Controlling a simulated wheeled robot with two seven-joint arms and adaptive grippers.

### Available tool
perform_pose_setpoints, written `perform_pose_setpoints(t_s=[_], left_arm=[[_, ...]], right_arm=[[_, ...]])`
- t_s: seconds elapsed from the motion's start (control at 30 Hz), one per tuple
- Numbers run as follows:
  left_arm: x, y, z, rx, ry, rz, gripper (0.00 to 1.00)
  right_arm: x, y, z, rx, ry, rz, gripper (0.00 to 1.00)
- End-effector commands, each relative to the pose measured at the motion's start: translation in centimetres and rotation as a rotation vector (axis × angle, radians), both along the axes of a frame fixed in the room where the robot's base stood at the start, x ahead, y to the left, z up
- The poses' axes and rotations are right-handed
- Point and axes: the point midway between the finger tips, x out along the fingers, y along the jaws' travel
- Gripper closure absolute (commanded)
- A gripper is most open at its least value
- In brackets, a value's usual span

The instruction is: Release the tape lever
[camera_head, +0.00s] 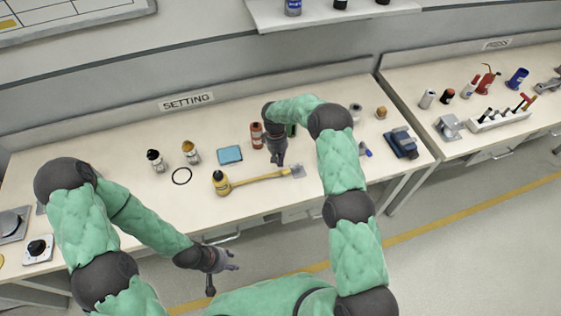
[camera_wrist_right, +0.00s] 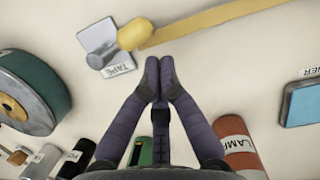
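In the right wrist view, a grey plate (camera_wrist_right: 100,42) with a round grey knob and a "TAPE" label lies on the bench. A yellow rounded end piece (camera_wrist_right: 135,33) sits beside it, joined to a long yellow strip (camera_wrist_right: 215,18). In the head view the strip (camera_head: 255,180) runs from a yellow-and-black bottle-like piece (camera_head: 220,183) to the grey plate (camera_head: 297,171). I cannot tell which part is the lever. My left gripper (camera_head: 224,279) is open and empty, in front of the bench.
A red can labelled "LAMP" (camera_wrist_right: 236,150), a green roll (camera_wrist_right: 35,90) and other cylinders stand close to my right gripper.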

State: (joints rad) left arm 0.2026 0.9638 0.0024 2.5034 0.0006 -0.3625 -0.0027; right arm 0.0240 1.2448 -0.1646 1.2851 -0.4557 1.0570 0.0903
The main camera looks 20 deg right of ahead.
Motion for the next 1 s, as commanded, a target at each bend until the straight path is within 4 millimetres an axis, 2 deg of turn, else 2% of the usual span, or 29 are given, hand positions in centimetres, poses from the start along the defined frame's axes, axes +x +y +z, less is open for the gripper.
perform_pose_setpoints(t_s=[0.57,1.0], left_arm=[[0.0,0.0,0.02,0.0,0.0,0.0,0.6],[0.0,0.0,-0.2,0.0,0.0,0.0,0.6]], right_arm=[[-0.52,-0.11,-0.09,0.0,0.0,0.004,1.0],[-1.01,0.06,-0.08,0.0,-0.001,0.079,1.0]])
